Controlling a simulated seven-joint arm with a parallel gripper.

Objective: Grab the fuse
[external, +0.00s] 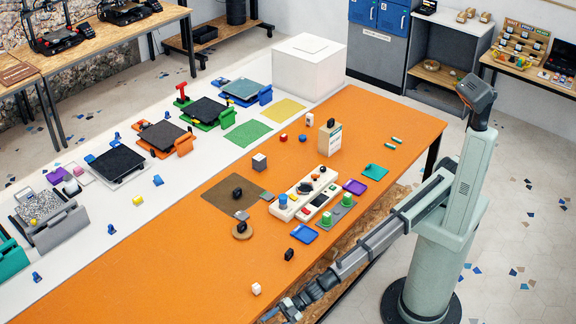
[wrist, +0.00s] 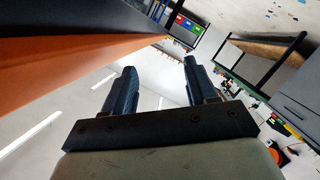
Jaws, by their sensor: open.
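I cannot tell for sure which piece is the fuse. Two small teal-and-white cylinders (external: 395,140) lie at the right. My gripper (external: 280,311) is low at the bottom of the external view, by the table's front edge, away from all of these. In the wrist view my gripper (wrist: 160,72) has its fingers apart with nothing between them. No fuse shows there.
The orange table (external: 150,275) has free room at its front left. A cream panel (external: 285,211) with knobs, a purple tray (external: 355,187), a blue tray (external: 304,234) and a tan box (external: 330,139) stand on it. A white strip behind carries several small printers. The wrist view shows the orange table edge (wrist: 60,85).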

